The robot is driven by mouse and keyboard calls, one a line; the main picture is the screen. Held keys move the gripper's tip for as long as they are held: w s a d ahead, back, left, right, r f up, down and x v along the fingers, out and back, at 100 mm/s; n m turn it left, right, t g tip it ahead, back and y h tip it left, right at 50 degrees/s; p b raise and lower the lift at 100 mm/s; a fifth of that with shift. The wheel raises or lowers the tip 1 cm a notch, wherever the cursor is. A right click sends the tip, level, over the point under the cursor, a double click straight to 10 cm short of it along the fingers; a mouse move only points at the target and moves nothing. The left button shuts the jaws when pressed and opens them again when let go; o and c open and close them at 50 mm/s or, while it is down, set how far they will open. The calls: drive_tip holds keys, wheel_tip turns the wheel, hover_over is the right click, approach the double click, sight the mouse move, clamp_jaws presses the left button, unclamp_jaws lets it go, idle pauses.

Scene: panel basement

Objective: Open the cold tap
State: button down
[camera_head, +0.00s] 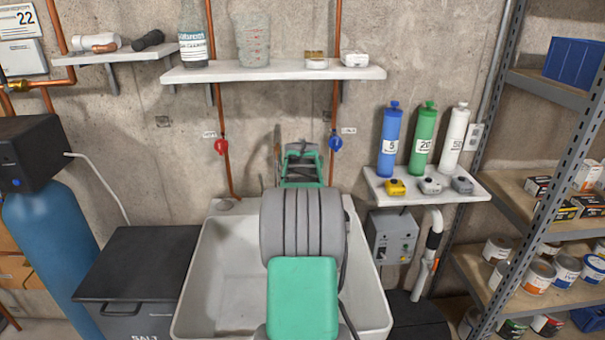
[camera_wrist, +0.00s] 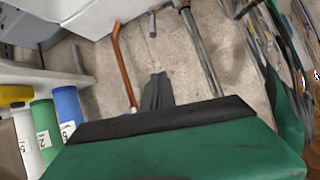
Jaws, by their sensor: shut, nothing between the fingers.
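The cold tap is a small blue valve handle (camera_head: 335,142) on the right copper pipe below the wall shelf, with a white label beside it. The red tap (camera_head: 221,146) is on the left copper pipe. My gripper (camera_head: 302,150) is in front of the wall between the two taps, just left of the blue handle and apart from it in the picture. Its fingers also show in the wrist view (camera_wrist: 156,92), closed together and empty. The wrist picture is upside down.
A white sink (camera_head: 215,285) lies below my arm. A wall shelf (camera_head: 270,73) with bottles and small items is above the taps. A small shelf (camera_head: 428,198) with blue, green and white cylinders is to the right. A black-lidded box (camera_head: 138,265) is left.

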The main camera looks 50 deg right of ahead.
drive_tip(key=w+d+f+p, duration=0.1)
drive_tip(key=f, duration=0.1)
drive_tip(key=w+d+f+p, duration=0.1)
drive_tip(key=d+f, duration=0.1)
drive_tip(key=w+d+f+p, duration=0.1)
drive_tip(key=f, duration=0.1)
drive_tip(key=shift+w+d+f, duration=0.15)
drive_tip(key=shift+w+f, duration=0.2)
drive_tip(key=shift+s+a+f, duration=0.1)
drive_tip(key=shift+a+f, duration=0.2)
drive_tip(key=shift+f, duration=0.2)
